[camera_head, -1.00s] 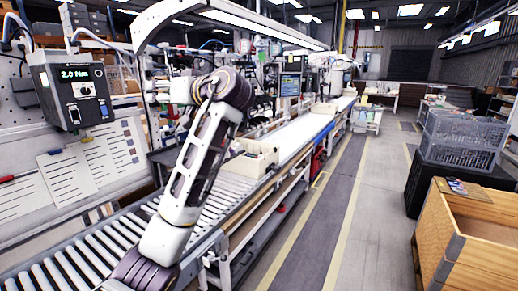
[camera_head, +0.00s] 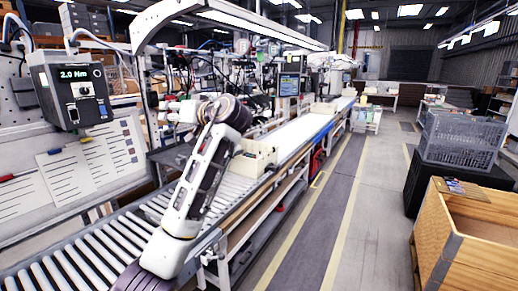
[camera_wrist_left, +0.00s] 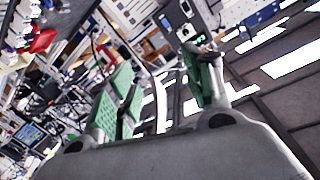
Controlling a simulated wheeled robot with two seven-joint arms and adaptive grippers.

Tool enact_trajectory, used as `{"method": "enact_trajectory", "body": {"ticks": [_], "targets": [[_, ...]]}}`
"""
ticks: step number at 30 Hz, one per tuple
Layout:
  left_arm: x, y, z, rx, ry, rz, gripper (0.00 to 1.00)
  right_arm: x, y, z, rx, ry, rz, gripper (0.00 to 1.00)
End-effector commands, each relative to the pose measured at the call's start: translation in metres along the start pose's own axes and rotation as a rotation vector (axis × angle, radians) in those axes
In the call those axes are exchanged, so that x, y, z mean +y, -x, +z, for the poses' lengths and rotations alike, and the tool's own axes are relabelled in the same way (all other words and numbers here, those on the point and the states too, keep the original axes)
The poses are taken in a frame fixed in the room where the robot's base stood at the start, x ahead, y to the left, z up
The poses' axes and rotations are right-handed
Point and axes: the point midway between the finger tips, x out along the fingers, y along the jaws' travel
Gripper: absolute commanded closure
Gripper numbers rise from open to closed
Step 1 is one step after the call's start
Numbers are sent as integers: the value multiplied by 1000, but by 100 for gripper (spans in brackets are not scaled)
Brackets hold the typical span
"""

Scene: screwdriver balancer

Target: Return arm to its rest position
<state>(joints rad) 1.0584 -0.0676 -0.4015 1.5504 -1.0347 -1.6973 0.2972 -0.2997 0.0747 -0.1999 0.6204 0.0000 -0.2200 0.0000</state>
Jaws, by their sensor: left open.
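My left arm rises from the bottom of the head view, bends at a dark elbow joint, and its forearm points away over the roller conveyor (camera_head: 85,255). My left gripper shows in the left wrist view (camera_wrist_left: 160,82), with green finger pads spread apart and nothing between them. In the head view the gripper is small and partly hidden among the clutter behind the arm. A controller box (camera_head: 72,90) reading 2.0 Nm is mounted at the left. My right gripper is in neither view.
A cream bin (camera_head: 254,158) sits on the conveyor just right of my arm. Sheets on a white board (camera_head: 70,165) stand at the left. A grey crate (camera_head: 465,138) and a wooden box (camera_head: 440,215) are at the right. The aisle floor between is clear.

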Motion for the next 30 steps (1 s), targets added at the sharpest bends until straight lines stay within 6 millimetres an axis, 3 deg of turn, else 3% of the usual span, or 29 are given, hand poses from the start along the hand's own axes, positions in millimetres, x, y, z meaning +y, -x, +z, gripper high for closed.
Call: {"method": "enact_trajectory", "body": {"ticks": [5,11,21,30], "targets": [[37,-21,35,-15,-92,48,50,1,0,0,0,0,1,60],[91,-49,97,-42,-219,132,50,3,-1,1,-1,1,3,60],[169,-81,221,-100,-402,288,50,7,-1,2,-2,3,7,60],[216,-93,342,-166,-525,426,50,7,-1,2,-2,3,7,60]]}}
